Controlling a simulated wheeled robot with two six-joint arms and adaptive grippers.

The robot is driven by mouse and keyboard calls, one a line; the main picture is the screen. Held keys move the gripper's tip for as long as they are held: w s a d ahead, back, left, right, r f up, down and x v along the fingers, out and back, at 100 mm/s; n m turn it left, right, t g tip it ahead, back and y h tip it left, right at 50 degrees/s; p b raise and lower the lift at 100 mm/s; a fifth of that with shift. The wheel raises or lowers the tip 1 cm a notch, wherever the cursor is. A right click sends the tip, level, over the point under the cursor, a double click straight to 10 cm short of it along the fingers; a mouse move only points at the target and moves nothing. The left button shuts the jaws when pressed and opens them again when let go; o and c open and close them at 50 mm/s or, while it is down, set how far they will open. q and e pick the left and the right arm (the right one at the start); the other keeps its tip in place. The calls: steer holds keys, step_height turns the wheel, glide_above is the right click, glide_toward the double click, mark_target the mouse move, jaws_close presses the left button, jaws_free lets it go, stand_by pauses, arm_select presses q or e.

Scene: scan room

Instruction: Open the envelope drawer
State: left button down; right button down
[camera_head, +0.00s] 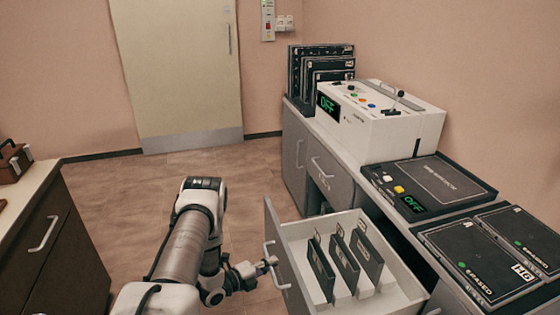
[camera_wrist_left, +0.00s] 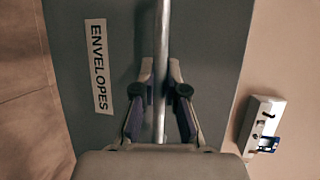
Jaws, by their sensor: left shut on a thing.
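The envelope drawer (camera_head: 300,231) stands pulled out from the counter on the right in the head view. Several dark upright dividers or envelopes (camera_head: 344,262) stand inside it. Its grey front with an "ENVELOPES" label (camera_wrist_left: 101,67) fills much of the left wrist view. My left gripper (camera_head: 270,263) is at the drawer front, shut on its bar handle (camera_wrist_left: 161,60); the two fingers lie on either side of the bar in the left wrist view. My right gripper is not in view.
On the counter stand a white machine with a green "OFF" display (camera_head: 375,122), a dark panel (camera_head: 432,183) and cassettes marked "ERASED" (camera_head: 470,262). A dark cabinet (camera_head: 45,235) is at the left. Floor between is clear toward the door (camera_head: 180,65).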

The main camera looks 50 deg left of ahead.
arm_select(q)
steer(key=shift+s+a, duration=0.1)
steer(key=shift+s, duration=0.35)
steer(key=c, duration=1.2)
jaws_free()
steer(key=s+r, duration=0.2)
steer(key=s, duration=0.9)
steer(key=shift+s, duration=0.35)
steer(key=shift+s, duration=0.1)
